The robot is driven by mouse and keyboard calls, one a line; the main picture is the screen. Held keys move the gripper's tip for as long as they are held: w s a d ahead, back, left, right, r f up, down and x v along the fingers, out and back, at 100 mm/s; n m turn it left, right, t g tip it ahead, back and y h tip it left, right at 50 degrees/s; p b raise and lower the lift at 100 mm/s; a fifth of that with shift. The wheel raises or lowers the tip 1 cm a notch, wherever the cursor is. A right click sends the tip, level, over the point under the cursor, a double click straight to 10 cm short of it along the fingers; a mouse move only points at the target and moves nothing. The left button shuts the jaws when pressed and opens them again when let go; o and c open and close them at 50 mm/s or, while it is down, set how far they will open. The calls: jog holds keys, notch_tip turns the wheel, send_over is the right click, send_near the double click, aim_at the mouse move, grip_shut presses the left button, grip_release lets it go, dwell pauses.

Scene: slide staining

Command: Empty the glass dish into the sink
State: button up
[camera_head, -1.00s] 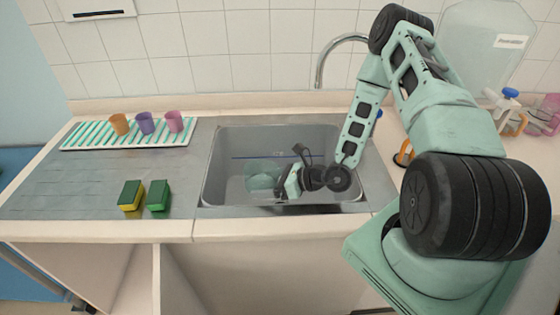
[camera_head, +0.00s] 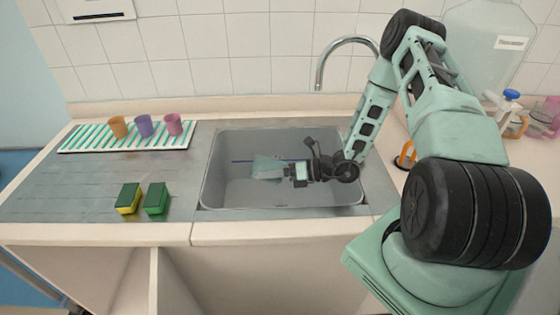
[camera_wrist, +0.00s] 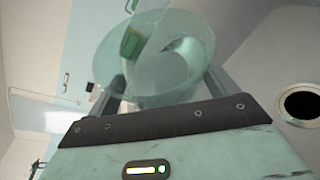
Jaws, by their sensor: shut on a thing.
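The glass dish (camera_head: 268,168) is clear and faintly green. In the head view it is inside the grey sink (camera_head: 235,197), left of my gripper (camera_head: 283,171), and it looks tipped over. My gripper is shut on the dish and holds it within the basin. In the wrist view the dish (camera_wrist: 165,72) shows as a round see-through bowl between the two dark fingers of my gripper (camera_wrist: 162,85). I cannot tell whether any liquid is left in it.
A dark round drain hole (camera_wrist: 300,103) shows in the wrist view. A curved tap (camera_head: 322,62) rises behind the sink. Two sponges (camera_head: 143,199) lie on the steel drainer left of it, and three cups (camera_head: 145,125) stand on a striped mat (camera_head: 90,140). Bottles (camera_head: 513,100) stand at the right.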

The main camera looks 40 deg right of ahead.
aim_at(254, 164)
jog(key=shift+w+d+r+m+y, duration=0.15)
jog(key=shift+r+m+y, duration=0.45)
jog(key=shift+m, duration=0.3)
jog(key=shift+r+m, duration=0.25)
jog(key=shift+m, duration=0.05)
jog(key=shift+w+d+r+m+t+y, duration=0.1)
jog(key=shift+d+r+m+t+y, duration=0.2)
jog(key=shift+m, duration=0.3)
jog(key=shift+w+d+r+m+t+y, duration=0.1)
jog(key=shift+r+m+y, duration=0.1)
jog(key=shift+r+m, duration=0.3)
dwell(1.0)
jog(key=shift+w+d+r+m+b, duration=0.25)
jog(key=shift+d+m+b, duration=0.25)
jog(key=shift+m, duration=0.2)
jog(key=shift+w+d+y, duration=0.1)
jog(key=shift+d+y, duration=0.1)
jog(key=shift+y, duration=0.1)
jog(key=shift+w+d+r+m+t, duration=0.15)
jog(key=shift+r+m+t, duration=0.15)
jog(key=shift+m, duration=0.4)
jog(key=shift+d+r+m+y+p, duration=0.1)
jog(key=shift+m+y+p, duration=0.2)
